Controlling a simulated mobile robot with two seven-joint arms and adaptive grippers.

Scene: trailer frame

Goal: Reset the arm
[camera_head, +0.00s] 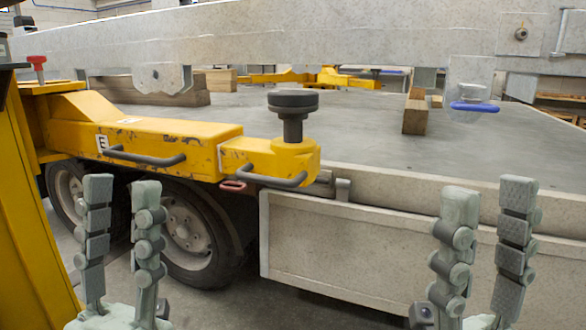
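The yellow arm (165,140) reaches from the left over the edge of the trailer bed. It has dark handles on its side and an "E" label. A round black pad (293,101) on a dark post tops its end. My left gripper (123,190) points up at the lower left, fingers apart and empty, in front of a wheel and below the yellow arm. My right gripper (488,195) points up at the lower right, fingers apart and empty, in front of the trailer's side. Neither appears to hold anything.
The flat grey trailer bed (370,135) lies behind, with a wooden block (415,116) and a blue-handled item (474,106) on its right. A long pale beam (300,40) spans above. A grey side panel (350,245) and wheels (190,225) are below the bed.

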